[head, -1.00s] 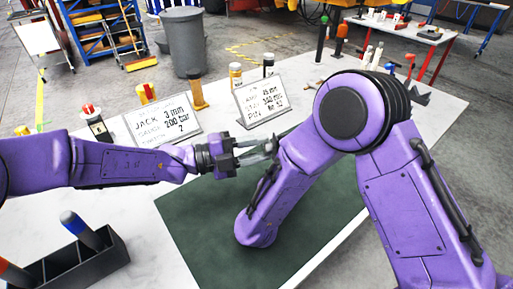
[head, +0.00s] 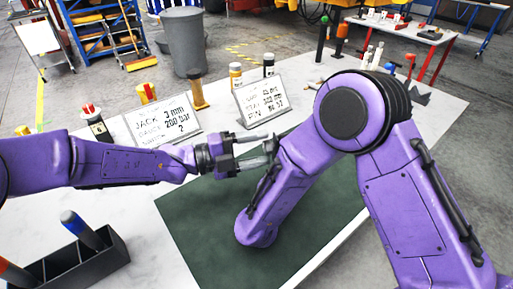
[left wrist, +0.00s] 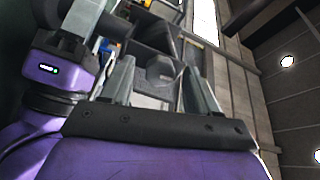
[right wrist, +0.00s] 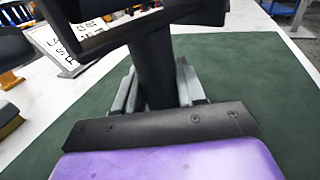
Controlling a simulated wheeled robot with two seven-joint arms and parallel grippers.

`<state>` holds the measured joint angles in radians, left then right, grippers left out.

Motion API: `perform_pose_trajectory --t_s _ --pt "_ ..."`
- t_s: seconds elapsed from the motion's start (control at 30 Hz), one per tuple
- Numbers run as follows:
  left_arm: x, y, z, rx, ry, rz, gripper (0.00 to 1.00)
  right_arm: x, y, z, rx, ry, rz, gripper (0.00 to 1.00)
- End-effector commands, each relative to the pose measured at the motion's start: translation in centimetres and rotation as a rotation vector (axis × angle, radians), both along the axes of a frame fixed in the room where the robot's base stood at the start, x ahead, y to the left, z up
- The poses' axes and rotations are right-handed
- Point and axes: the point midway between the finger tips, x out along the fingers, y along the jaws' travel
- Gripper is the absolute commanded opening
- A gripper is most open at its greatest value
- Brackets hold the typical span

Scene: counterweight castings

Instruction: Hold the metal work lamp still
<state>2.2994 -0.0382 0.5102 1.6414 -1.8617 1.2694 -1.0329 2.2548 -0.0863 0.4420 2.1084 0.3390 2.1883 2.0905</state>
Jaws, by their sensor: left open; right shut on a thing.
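In the right wrist view, a dark upright post (right wrist: 153,70) with a dark framed head (right wrist: 110,32) across its top stands between my right fingers. I take it to be the metal work lamp. My right gripper (right wrist: 155,92) is shut on this post, low down, above the green mat. My left gripper (head: 268,152) is open over the mat, left of my right forearm. In the left wrist view its two fingers (left wrist: 160,88) stand apart; what the grey shape behind them is, I cannot tell.
The green mat (head: 200,235) lies on a white table (head: 150,250). Two sign plates (head: 163,127) (head: 262,102) stand behind it, with bottles and a wooden-handled tool (head: 198,92) around them. A black compartment tray (head: 75,262) holds markers at the front left.

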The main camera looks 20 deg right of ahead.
Motion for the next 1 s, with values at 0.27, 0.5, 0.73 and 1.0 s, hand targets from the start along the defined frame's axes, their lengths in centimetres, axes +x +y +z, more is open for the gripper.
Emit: perform_pose_trajectory --t_s 0.27,0.5,0.73,1.0 --pt "0.2 4.8 0.1 -0.001 0.001 0.004 0.6 0.0 0.0 0.0 -0.001 -0.001 -0.001 0.0" --pt "0.3 10.3 0.0 -0.001 -0.001 0.003 0.6 0.0 0.0 0.0 -0.001 -0.001 0.0 0.0" --pt "0.3 12.1 0.0 0.0 0.0 0.0 0.6 0.0 0.0 0.0 0.0 0.0 0.0 0.0" --pt "0.3 12.0 0.0 0.0 0.0 0.0 0.6 0.0 0.0 0.0 0.0 0.0 0.001 0.0"
